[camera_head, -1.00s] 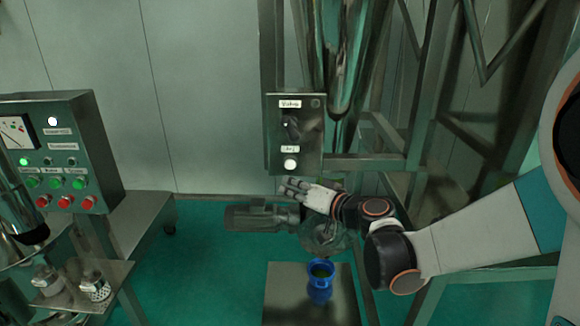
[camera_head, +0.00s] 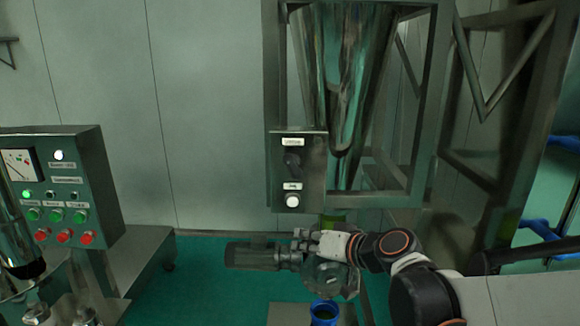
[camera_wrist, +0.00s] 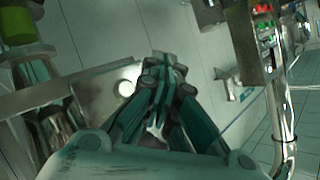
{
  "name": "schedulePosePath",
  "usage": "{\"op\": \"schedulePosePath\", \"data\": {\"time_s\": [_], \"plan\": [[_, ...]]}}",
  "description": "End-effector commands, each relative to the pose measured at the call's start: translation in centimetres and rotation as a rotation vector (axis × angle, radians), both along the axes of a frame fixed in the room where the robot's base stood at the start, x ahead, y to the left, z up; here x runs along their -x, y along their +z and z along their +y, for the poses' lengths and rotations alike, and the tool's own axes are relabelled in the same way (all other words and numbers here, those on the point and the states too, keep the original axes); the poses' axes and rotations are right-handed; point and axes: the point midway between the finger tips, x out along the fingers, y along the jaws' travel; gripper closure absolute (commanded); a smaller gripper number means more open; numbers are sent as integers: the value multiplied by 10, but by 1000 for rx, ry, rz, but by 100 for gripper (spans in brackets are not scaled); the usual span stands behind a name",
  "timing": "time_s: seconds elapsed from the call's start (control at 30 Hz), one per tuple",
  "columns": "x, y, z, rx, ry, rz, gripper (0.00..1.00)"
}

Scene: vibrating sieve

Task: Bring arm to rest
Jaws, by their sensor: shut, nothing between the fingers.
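My gripper (camera_head: 292,245) is shut and empty in the head view. It points left, just below the small steel control box (camera_head: 312,170) on the frame, apart from it. My arm comes in from the lower right. In the wrist view my fingers (camera_wrist: 168,62) are drawn together with nothing between them. Behind my gripper lies a grey motor-like unit (camera_head: 252,256), partly hidden by it. The control box has a dark switch and a white round button (camera_head: 292,201).
A steel hopper (camera_head: 340,70) hangs in a metal frame (camera_head: 425,130). A blue container (camera_head: 324,312) stands below my wrist, cut by the lower edge. A panel with green and red buttons (camera_head: 60,190) stands at left. Green floor (camera_head: 200,270) is open between.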

Motion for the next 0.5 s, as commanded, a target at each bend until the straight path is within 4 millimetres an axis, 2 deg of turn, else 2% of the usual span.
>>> {"op": "schedulePosePath", "data": {"time_s": [0.03,0.27,0.5], "plan": [[14,-2,-7,36,-8,21,100],[75,-16,-43,211,-61,133,100],[141,-37,-92,393,-158,240,100]]}}
